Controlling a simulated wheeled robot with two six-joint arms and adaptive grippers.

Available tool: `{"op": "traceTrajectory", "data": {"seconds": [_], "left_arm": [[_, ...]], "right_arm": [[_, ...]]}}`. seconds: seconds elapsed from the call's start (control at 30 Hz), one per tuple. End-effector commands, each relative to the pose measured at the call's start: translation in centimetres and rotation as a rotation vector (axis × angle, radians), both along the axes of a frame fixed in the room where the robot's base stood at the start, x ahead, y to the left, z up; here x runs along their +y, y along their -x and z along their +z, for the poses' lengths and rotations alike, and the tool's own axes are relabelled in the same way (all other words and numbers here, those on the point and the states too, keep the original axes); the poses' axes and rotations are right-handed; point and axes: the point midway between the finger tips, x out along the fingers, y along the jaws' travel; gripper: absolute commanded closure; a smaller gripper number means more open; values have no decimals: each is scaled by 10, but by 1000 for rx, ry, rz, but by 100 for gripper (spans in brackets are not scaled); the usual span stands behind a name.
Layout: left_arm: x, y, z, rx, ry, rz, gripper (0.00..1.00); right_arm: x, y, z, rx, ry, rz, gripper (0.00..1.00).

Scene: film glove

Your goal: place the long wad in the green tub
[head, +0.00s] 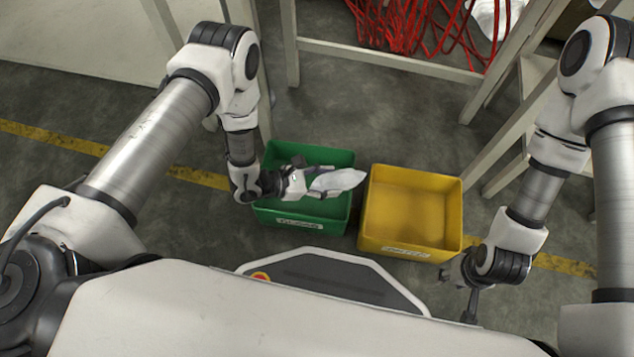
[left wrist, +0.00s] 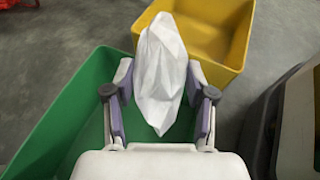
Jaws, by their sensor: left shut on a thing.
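The long wad is a crumpled white piece (head: 338,180), held in my left gripper (head: 315,181) above the green tub (head: 337,224). In the left wrist view the wad (left wrist: 161,75) sits between the two fingers (left wrist: 160,105) and sticks out past the fingertips toward the yellow tub. The green tub's rim (left wrist: 52,115) shows below and to the left of the gripper there. The green tub looks empty where its inside shows; the arm hides part of it. My right gripper (head: 472,300) hangs at the lower right, and its fingers are too small to tell.
A yellow tub (head: 412,205) stands right of the green tub with a narrow gap; it also shows in the left wrist view (left wrist: 225,35). It looks empty. Pale frame legs and red cables (head: 410,28) are at the back. Bare floor lies behind the tubs.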

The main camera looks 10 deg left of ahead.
Motion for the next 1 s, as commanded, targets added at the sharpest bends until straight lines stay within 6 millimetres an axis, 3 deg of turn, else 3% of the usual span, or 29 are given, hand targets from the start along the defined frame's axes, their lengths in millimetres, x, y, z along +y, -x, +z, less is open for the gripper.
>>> {"op": "traceTrajectory", "data": {"seconds": [0.03, 0.13, 0.23, 0.4, 0.77, 0.8, 0.83, 1.0], "left_arm": [[12, -10, -7, -3, -1, 5, 80], [26, -20, -6, -1, 0, 3, 80], [30, -22, -12, 1, -1, -1, 80], [30, -23, -41, 1, -1, -1, 80], [29, -22, -42, 2, 0, -1, 80], [29, -22, -41, 2, 0, -1, 31], [29, -22, -41, 2, 0, -1, 20], [29, -22, -41, 2, 0, -1, 20]], "right_arm": [[0, 0, -12, 0, 0, 0, 60], [0, 0, -16, 0, 0, 0, 60], [0, 0, -23, -1, 0, 0, 60], [0, -1, -45, -2, 0, -3, 60], [0, -1, -43, -3, 0, -4, 60], [0, -1, -42, -3, 0, -4, 60], [0, -1, -42, -3, 0, -4, 60], [0, -1, -42, -3, 0, -4, 60]]}}
